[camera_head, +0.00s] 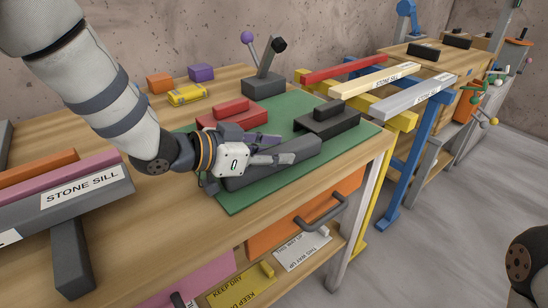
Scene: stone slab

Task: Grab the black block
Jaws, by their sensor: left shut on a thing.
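My left gripper (266,150) reaches over the green mat (240,201) on the wooden table. Its fingers are shut on the upper part of a long dark grey, nearly black block (288,158) near the mat's front edge. The gripper hides part of this block, which appears to rest on the mat. A separate black block (326,121) with a raised grip on top sits behind and to the right, apart from the gripper. A red block (232,110) of similar shape sits behind the gripper. My right gripper is out of view.
A dark holder (263,88) with upright levers stands at the back of the mat. A yellow block (187,94) lies back left. Sills labelled stone sill (87,186) stand at the left, and others rest on coloured trestles (400,120) to the right.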

